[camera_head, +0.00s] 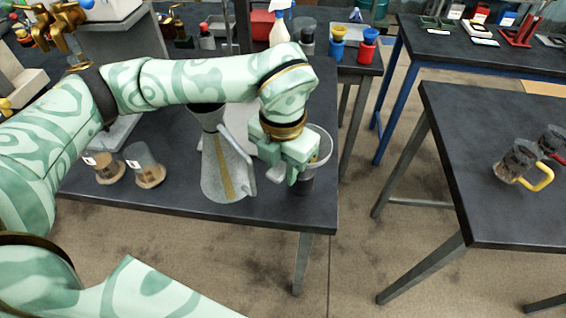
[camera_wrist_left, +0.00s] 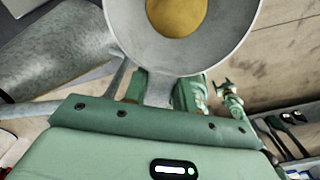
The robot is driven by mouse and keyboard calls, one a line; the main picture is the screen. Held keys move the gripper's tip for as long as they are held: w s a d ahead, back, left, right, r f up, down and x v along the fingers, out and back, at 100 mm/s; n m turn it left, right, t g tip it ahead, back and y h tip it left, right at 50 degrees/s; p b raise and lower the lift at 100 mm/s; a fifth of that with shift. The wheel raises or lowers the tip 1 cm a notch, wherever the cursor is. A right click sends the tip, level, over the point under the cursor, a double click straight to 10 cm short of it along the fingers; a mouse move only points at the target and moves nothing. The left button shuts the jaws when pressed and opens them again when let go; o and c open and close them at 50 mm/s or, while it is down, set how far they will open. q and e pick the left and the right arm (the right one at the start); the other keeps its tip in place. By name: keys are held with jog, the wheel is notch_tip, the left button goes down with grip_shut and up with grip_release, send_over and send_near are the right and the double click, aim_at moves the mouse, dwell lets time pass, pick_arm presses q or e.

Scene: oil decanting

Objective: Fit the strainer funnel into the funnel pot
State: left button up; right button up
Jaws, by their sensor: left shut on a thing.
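My left gripper (camera_head: 293,172) is over the dark table and shut on the tab of the strainer funnel (camera_head: 324,140). In the left wrist view the funnel (camera_wrist_left: 228,35) is a grey bowl with a round yellow strainer in its middle. My arm and gripper partly hide it in the head view. A dark round shape (camera_head: 303,187) shows under the funnel; I cannot tell whether it is the funnel pot or whether the funnel touches it. My right gripper is not in view.
A grey tapered can (camera_head: 215,178) with a side handle and yellow strip stands left of the gripper. Two small jars (camera_head: 107,170) (camera_head: 150,174) stand further left. The table's front edge is close. A separate table (camera_head: 500,110) at right holds mugs, one with a yellow handle (camera_head: 541,178).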

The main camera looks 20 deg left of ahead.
pick_arm(q)
jog(key=shift+f+b, duration=0.4)
jog(key=shift+f, duration=0.4)
jog(key=o, duration=1.1)
notch_tip(320, 180, up, 16)
jog(key=shift+r+p, duration=0.2)
jog(key=shift+p, duration=1)
jog(key=shift+f, duration=0.1)
